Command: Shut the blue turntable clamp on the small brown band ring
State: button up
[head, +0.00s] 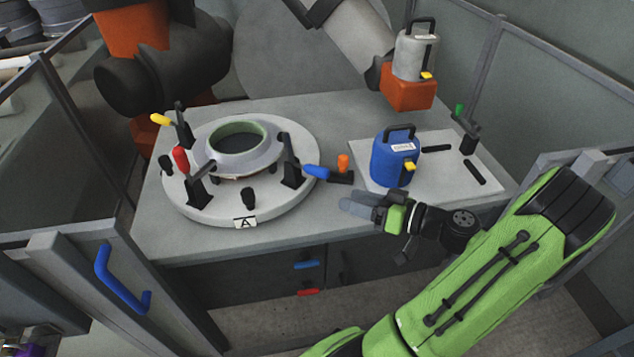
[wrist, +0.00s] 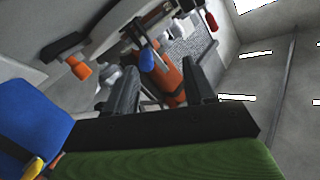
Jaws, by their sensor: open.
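The blue turntable clamp has a black body (head: 292,174) on the right of the round turntable (head: 240,210). Its blue handle (head: 316,172) points outward to the right, and a black arm stands up beside it. The handle also shows in the wrist view (wrist: 147,60), between my fingers. A grey mould with a green inner lip (head: 240,148) sits on the turntable; a thin brown edge (head: 232,177) shows beneath it, mostly hidden. My gripper (head: 358,205) is open and empty, in front and to the right of the blue handle, apart from it.
Yellow (head: 160,119) and red (head: 181,160) clamp handles stand on the turntable's left. An orange-handled clamp (head: 343,163) is on the table close to the blue handle. A blue canister (head: 394,160) stands on a pale board (head: 440,150), close behind my gripper.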

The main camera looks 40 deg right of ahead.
aim_at(328, 175)
jog(key=w, duration=0.4)
jog(key=w+t+h+b, duration=0.1)
jog(key=w, duration=0.3)
jog(key=w+m+t+h, duration=0.1)
jog(key=w, duration=0.4)
jog(key=shift+c, duration=0.5)
grip_shut()
